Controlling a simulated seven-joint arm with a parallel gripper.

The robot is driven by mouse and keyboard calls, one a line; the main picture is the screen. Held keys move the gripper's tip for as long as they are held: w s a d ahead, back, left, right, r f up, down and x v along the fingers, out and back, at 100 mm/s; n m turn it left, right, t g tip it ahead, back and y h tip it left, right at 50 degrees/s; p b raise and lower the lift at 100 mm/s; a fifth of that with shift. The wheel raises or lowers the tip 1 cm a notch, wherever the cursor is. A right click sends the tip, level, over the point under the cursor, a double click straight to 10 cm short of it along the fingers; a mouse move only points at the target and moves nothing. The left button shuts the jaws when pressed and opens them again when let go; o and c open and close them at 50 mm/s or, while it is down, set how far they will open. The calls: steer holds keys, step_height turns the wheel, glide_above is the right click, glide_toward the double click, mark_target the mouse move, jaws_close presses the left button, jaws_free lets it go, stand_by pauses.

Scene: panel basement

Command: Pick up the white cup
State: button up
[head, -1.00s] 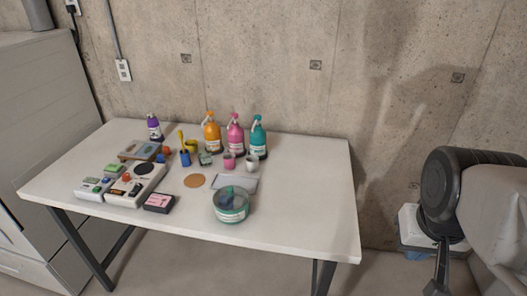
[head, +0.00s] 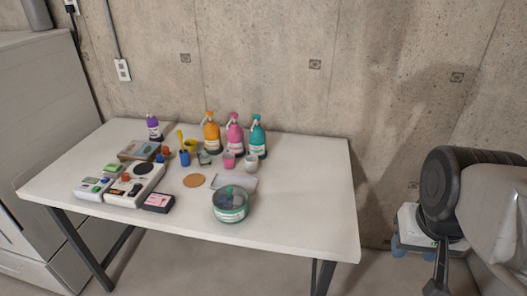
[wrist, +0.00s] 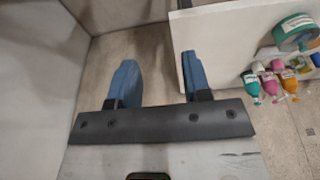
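The white cup (head: 251,161) stands upright on the white table, right of a pink cup (head: 229,160) and just in front of the teal spray bottle (head: 257,139). In the wrist view the white cup (wrist: 258,67) looks small at the right, near the bottles. My gripper (wrist: 159,66) has its two blue fingers wide apart with nothing between them. It is over the floor beyond the table's right end, well away from the cup. In the head view my arm partly hides it.
The white table (head: 300,215) carries an orange (head: 211,133) and a pink spray bottle (head: 235,135) behind the cups. A teal round container (head: 230,204) stands in front. Devices and boxes fill the left side. The table's right end is clear; a concrete wall stands behind.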

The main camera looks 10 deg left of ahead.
steer(key=o, duration=0.7)
steer(key=w+a+f+n+y, duration=0.1)
steer(key=w+a+n, duration=0.25)
steer(key=w, duration=0.65)
steer(key=w+a+f+n+g+y, duration=0.1)
steer(key=w+a+n, duration=0.25)
steer(key=w, duration=0.55)
steer(key=w+a+f+n+y, duration=0.1)
steer(key=w+a+n, duration=0.3)
steer(key=w, duration=0.6)
steer(key=w+a+f+n, duration=0.2)
steer(key=w+a+f, duration=0.3)
steer(key=w+f, duration=0.1)
steer(key=w+a+f+n+g+y, duration=0.1)
steer(key=w+a+f+n, duration=0.1)
steer(key=w+a+f, duration=0.4)
steer(key=w+a+f+n, duration=0.3)
steer(key=w+a+f, duration=0.2)
steer(key=w+f, duration=0.2)
steer(key=shift+w+a+f+g+y, duration=0.15)
steer(key=shift+w+f, duration=0.05)
steer(key=shift+w, duration=0.45)
steer(key=shift+w+a+f+g+y, duration=0.1)
steer(key=shift+w+f+g+y, duration=0.1)
steer(key=shift+w, duration=0.4)
steer(key=shift+w+a+f, duration=0.2)
steer(key=shift+a+f, duration=0.05)
steer(key=shift+f, duration=0.05)
